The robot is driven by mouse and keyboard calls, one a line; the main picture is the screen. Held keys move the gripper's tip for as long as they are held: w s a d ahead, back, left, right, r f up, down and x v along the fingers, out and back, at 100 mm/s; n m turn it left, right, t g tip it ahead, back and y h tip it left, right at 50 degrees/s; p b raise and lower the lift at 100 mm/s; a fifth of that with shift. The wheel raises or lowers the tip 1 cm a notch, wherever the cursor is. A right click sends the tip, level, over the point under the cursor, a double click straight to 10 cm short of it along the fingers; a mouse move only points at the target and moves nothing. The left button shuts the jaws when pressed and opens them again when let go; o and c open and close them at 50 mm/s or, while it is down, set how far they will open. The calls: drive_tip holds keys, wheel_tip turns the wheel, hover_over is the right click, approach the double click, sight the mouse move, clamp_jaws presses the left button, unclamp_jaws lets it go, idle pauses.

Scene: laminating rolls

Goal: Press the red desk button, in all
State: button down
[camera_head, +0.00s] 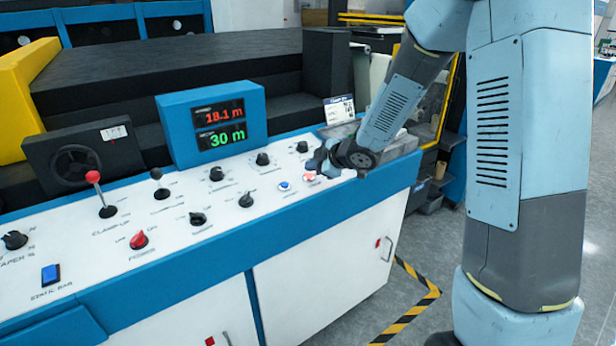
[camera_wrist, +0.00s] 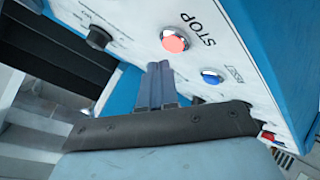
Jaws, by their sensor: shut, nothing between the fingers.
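The red desk button (camera_wrist: 174,41) is a round, bright red button in a pale ring, beside the printed word STOP in the wrist view. In the head view the red button (camera_head: 309,177) shows just left of my gripper, near the right end of the white desk panel. My gripper (camera_wrist: 160,66) is shut and empty, its two fingers together and pointing toward the button. In the wrist view the fingertips appear just short of the button's lower edge. Whether they touch it cannot be told. In the head view my gripper (camera_head: 318,165) is low over the panel, its fingertips partly hidden.
A blue button (camera_head: 284,186) sits close to the red one; it also shows in the wrist view (camera_wrist: 212,77). Several black knobs, a red power knob (camera_head: 139,240) and levers stand on the panel. A display box (camera_head: 212,122) reads 18.1 m and 30 m. A grey tray (camera_head: 345,130) lies behind my gripper.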

drive_tip(key=shift+s+d+r, duration=0.1)
drive_tip(key=shift+s+r, duration=0.1)
drive_tip(key=shift+r, duration=1.05)
drive_tip(key=shift+s+d+r, duration=0.1)
drive_tip(key=shift+s+r, duration=0.05)
drive_tip(key=shift+r, duration=1.05)
drive_tip(key=s+d+r+m+t+h, duration=0.1)
drive_tip(key=s+d+r+m+h, duration=0.4)
drive_tip(key=d, duration=0.4)
drive_tip(key=s+d+r+m+t+h, duration=0.1)
drive_tip(key=s+d+r+m+h, duration=0.3)
drive_tip(key=s+d+r+m, duration=0.35)
drive_tip(key=s+d+m+g, duration=0.1)
drive_tip(key=s+m+g, duration=0.1)
drive_tip(key=s, duration=0.8)
drive_tip(key=s+d+r+m+g+y, duration=0.1)
drive_tip(key=s+d+m+g, duration=0.1)
drive_tip(key=s, duration=0.8)
drive_tip(key=shift+s+d+m, duration=0.2)
drive_tip(key=shift+s+m, duration=0.05)
drive_tip(key=shift+m, duration=0.6)
